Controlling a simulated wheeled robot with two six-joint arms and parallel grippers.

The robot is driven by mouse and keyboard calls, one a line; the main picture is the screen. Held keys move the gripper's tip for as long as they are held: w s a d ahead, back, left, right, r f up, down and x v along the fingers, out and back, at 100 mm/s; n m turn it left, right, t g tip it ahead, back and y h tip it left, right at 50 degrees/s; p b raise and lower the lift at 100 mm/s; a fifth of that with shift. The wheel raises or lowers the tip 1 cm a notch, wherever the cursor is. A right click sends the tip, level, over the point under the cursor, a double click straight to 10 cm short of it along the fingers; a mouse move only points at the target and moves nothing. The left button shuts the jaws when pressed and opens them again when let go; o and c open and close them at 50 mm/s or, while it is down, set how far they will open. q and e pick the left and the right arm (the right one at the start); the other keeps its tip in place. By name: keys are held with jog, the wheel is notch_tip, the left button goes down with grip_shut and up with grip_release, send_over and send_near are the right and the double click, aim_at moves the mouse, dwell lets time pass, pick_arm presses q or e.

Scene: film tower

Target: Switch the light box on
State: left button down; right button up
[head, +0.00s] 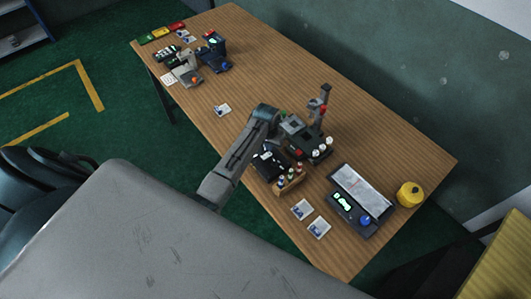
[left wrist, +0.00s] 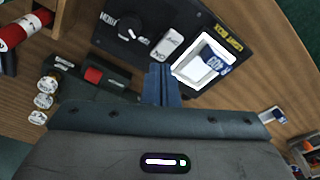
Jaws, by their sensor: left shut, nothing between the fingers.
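The light box (left wrist: 190,26) is a black box in the upper middle of the left wrist view. A blue-and-white card lies over part of the panel. My left gripper (left wrist: 161,72) is shut and empty, its blue fingertips over the near edge of the box, just below the switch in the picture. Whether they touch it I cannot tell. In the head view my left arm and hand cover much of this spot. My right gripper is not in view.
In the head view, a wooden bottle rack (head: 289,183), a flat device with a pale panel (head: 362,188) and a yellow container (head: 410,194) are nearby.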

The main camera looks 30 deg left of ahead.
aim_at(269, 154)
pick_arm(q)
jog(key=shift+r, duration=2.25)
jog(key=s+r+m+t, duration=0.1)
jog(key=s, duration=1.7)
jog(key=s+d+r+m+t, duration=0.1)
jog(key=s+r, duration=0.4)
jog(key=s, duration=0.3)
jog(key=s+d+r+m, duration=0.1)
jog(key=s+r, duration=0.3)
jog(key=s, duration=0.3)
notch_tip(269, 154, down, 37)
jog(key=a+g+b, duration=0.1)
jog(key=a+b, duration=0.2)
jog(key=b, duration=0.5)
jog(key=s+f+b, duration=0.3)
jog(key=s+f, duration=0.6)
jog(key=f, duration=0.4)
jog(key=s+a+f+n+g+b, duration=0.1)
jog(key=s+f+b, duration=0.2)
jog(key=s+f, duration=0.7)
notch_tip(269, 154, down, 4)
jog(key=shift+r+g+y+b, duration=0.1)
jog(key=shift+g+y+b, duration=0.2)
